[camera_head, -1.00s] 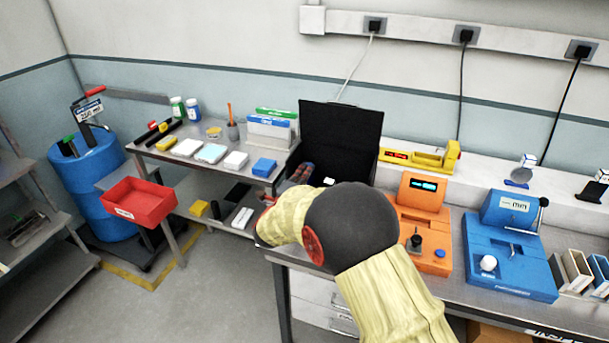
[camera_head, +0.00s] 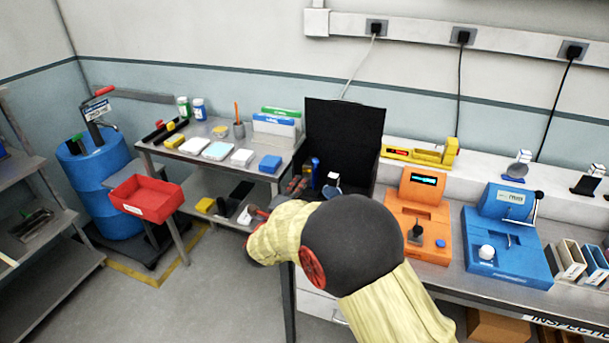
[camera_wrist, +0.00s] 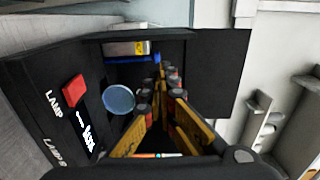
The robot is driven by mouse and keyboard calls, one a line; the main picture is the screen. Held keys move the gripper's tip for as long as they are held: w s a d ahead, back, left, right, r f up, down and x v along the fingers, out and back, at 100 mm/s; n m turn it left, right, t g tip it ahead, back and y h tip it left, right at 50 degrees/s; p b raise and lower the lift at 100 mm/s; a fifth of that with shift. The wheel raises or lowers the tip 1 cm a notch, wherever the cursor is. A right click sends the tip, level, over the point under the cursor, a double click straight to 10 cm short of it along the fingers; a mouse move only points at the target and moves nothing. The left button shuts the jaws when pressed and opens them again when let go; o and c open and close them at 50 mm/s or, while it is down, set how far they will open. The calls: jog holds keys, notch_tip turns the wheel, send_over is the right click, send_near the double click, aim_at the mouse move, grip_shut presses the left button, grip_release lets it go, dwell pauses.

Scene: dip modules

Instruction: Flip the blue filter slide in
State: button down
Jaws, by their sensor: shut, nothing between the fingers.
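The black lamp box (camera_head: 345,130) stands with its lid up; it also shows in the wrist view (camera_wrist: 45,85), with a LAMP label and a red switch (camera_wrist: 74,91). A blue bar (camera_wrist: 132,59), which looks like the blue filter slide, lies across the box beyond my fingertips in the wrist view. In the head view a blue upright piece (camera_head: 316,165) stands in the box, likely the same part. A pale blue round lens (camera_wrist: 118,99) sits left of my fingers. My gripper (camera_wrist: 168,82) is shut and empty, its tips near the bar; I cannot tell whether they touch.
A metallic block with a yellow label (camera_wrist: 127,48) lies beyond the blue bar. Orange (camera_head: 420,225) and blue (camera_head: 508,235) instruments stand right of the box. A side table (camera_head: 205,150) with small boxes is at left. My arm hides the box's front.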

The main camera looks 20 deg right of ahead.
jog(key=shift+p+v, duration=0.35)
jog(key=shift+v, duration=1.6)
jog(key=s+a+r+n+y, duration=0.2)
jog(key=a+r+n+y, duration=0.1)
jog(key=r+n+y, duration=0.25)
jog(key=s+a+r+n+y, duration=0.3)
jog(key=r+n+y, duration=0.2)
jog(key=r+n, duration=0.15)
jog(key=s+d+f+n+g, duration=0.1)
jog(key=s+d+n+g, duration=0.1)
jog(key=s, duration=0.9)
jog(key=s+d+f+n+g, duration=0.2)
jog(key=s+n+g, duration=0.2)
jog(key=s, duration=0.8)
jog(key=s+d+f+n+g, duration=0.2)
jog(key=s+n, duration=0.5)
jog(key=s, duration=0.4)
jog(key=shift+s+d+f+g, duration=0.15)
jog(key=shift+d+f+g, duration=0.05)
jog(key=shift+d+g, duration=0.35)
jog(key=c, duration=2.6)
grip_release()
